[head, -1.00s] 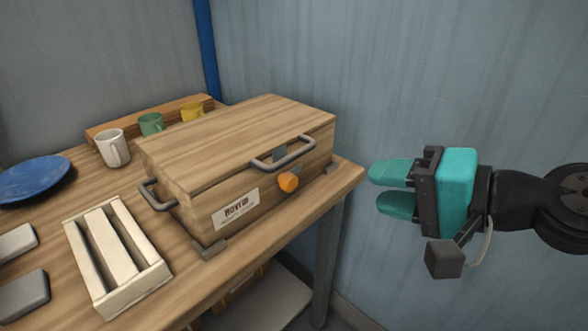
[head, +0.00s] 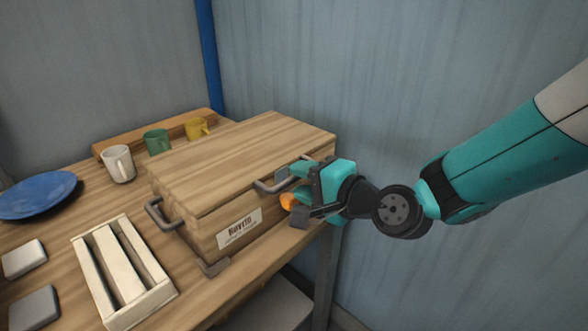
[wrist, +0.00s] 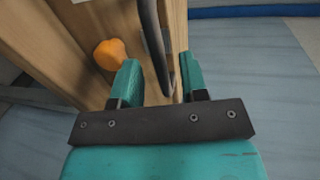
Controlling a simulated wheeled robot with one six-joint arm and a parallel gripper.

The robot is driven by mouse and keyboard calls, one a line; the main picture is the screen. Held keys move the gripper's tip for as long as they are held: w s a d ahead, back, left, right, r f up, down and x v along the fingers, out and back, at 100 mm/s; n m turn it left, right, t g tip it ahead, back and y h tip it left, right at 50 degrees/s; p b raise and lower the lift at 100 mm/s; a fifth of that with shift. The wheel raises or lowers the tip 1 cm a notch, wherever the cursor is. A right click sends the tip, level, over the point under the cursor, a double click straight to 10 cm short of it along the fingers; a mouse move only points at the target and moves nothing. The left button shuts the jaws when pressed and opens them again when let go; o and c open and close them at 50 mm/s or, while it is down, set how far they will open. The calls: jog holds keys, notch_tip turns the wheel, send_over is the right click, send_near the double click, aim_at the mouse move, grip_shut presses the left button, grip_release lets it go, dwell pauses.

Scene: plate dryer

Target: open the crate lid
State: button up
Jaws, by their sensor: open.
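The wooden crate (head: 225,195) stands on the table with its lid (head: 240,150) closed. A grey bar handle (head: 268,186) is on the front edge of the lid. An orange knob (head: 287,201) sits on the front face below it, partly covered by my gripper in the head view. My gripper (head: 296,183) is open at the right end of the lid handle. In the wrist view the dark handle (wrist: 153,45) runs between the two teal fingers of my gripper (wrist: 160,82). The orange knob (wrist: 110,53) is just outside the left finger. I cannot tell whether the fingers touch the handle.
A cream slatted rack (head: 122,270) stands left of the crate. A blue plate (head: 37,195) and grey blocks (head: 35,307) lie farther left. White (head: 119,164), green (head: 157,142) and yellow (head: 196,128) mugs stand behind. The wall (head: 430,80) is on the right.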

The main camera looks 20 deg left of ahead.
jog(key=shift+x, duration=1.35)
grip_shut()
